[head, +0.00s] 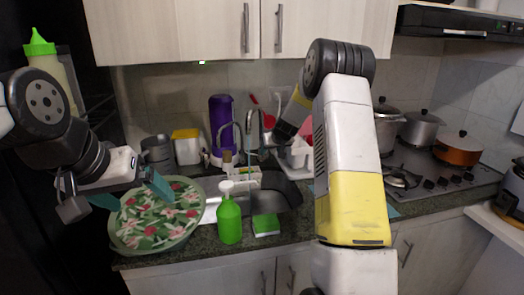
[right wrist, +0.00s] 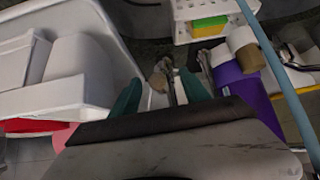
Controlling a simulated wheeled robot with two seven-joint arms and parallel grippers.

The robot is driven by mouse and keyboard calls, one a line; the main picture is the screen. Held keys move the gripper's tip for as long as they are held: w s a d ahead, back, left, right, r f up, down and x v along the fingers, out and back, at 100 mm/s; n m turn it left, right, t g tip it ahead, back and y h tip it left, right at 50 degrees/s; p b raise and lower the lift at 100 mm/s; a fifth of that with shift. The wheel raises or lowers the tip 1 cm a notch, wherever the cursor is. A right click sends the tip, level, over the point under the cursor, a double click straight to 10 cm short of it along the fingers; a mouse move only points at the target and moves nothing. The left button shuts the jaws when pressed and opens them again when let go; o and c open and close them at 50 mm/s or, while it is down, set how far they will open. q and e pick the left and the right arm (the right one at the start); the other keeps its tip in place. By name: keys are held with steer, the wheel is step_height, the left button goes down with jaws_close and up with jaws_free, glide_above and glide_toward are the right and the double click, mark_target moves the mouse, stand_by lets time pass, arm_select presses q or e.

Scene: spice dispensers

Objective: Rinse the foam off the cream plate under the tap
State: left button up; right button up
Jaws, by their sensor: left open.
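I cannot make out a cream plate for certain. A pale patch (head: 210,211) shows in the sink area behind the green bottle, and I cannot tell what it is. The tap (head: 261,121) rises behind the sink (head: 288,193) in the head view. A thin pale blue line below its spout may be water. My left gripper (head: 132,193) is open, above the far rim of a green floral plate (head: 150,228). My right arm reaches to the tap area. In the right wrist view my right gripper (right wrist: 160,86) has its teal fingers apart, with metal tap parts between or beyond them.
A green pump bottle (head: 229,220) and a green-topped sponge (head: 265,224) stand on the front counter. A purple container (head: 221,125) and a white dish rack (head: 298,155) stand behind the sink. Pots (head: 421,128) are on the stove at right.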

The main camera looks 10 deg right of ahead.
steer(key=v, duration=0.7)
stand_by(0.6)
steer(key=shift+f, duration=0.1)
